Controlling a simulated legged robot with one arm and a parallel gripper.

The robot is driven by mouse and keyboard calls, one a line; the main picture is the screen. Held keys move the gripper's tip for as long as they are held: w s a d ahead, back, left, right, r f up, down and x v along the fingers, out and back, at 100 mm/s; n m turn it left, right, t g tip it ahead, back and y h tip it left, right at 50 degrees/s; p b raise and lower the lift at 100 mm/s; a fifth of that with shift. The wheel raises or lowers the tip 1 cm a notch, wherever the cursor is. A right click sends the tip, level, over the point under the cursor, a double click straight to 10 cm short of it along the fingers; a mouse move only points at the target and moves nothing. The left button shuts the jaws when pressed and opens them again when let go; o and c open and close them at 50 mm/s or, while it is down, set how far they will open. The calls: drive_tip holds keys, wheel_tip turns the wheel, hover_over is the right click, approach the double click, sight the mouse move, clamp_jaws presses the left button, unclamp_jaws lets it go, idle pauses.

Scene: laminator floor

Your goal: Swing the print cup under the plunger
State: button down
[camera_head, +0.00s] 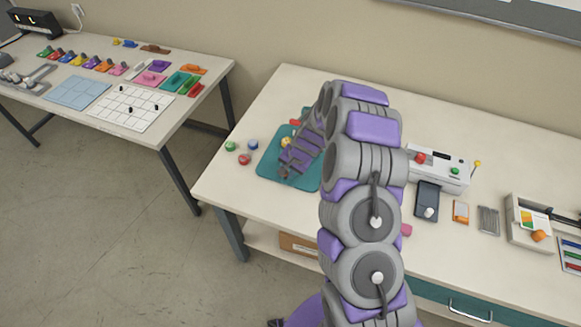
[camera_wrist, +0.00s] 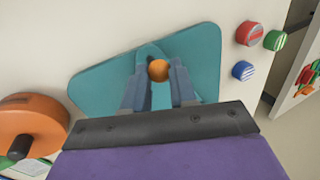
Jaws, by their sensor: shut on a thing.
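My gripper (camera_wrist: 158,76) is shut on a small round orange knob (camera_wrist: 157,70) in the wrist view. The knob sits at a teal arm-like piece (camera_wrist: 149,50) over a teal base plate (camera_wrist: 200,55). In the head view my gripper (camera_head: 288,152) is low over the same plate (camera_head: 268,170), and a yellow-orange ball (camera_head: 286,142) shows beside it. A large orange round part (camera_wrist: 28,118) with a dark handle is at the left of the wrist view. I cannot tell for certain which part is the print cup or the plunger; my arm hides much of the station.
Red (camera_wrist: 249,33), green (camera_wrist: 275,40) and blue (camera_wrist: 243,70) small round pieces lie beside the plate. A second table (camera_head: 190,112) is at the left, across a floor gap.

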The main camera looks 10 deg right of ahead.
drive_tip(key=shift+w+a+r+m+t+h+p, duration=0.15)
drive_tip(key=shift+w+a+m+p, duration=0.2)
drive_tip(key=shift+m+p, duration=0.3)
drive_tip(key=shift+w+a+f+m+t+h+p, duration=0.1)
drive_tip(key=shift+w+a+m+t+p, duration=0.1)
drive_tip(key=shift+a+m+p, duration=0.45)
drive_tip(key=shift+w+a+r+m+t+h+p, duration=0.15)
drive_tip(key=shift+m+p, duration=0.25)
drive_tip(key=shift+p, duration=0.45)
drive_tip(key=w+a+m+p, duration=0.1)
drive_tip(key=m+p, duration=0.1)
drive_tip(key=p, duration=0.1)
drive_tip(key=shift+h+p, duration=0.3)
drive_tip(key=shift+h, duration=0.1)
drive_tip(key=shift+w+a+m+p, duration=0.2)
drive_tip(key=shift+w+m+p, duration=0.25)
drive_tip(key=shift+p, duration=0.6)
drive_tip(key=p, duration=0.1)
drive_tip(key=w+m+p, duration=0.1)
drive_tip(key=p, duration=0.1)
drive_tip(key=shift+a+t+h, duration=0.25)
drive_tip(key=shift+t+h, duration=0.05)
drive_tip(key=shift+h, duration=0.1)
drive_tip(key=shift+w+a+f+m+p, duration=0.1)
drive_tip(key=shift+w+m+p, duration=0.1)
drive_tip(key=shift+m+p, duration=0.45)
drive_tip(key=shift+w+p, duration=0.1)
drive_tip(key=shift+p, duration=0.25)
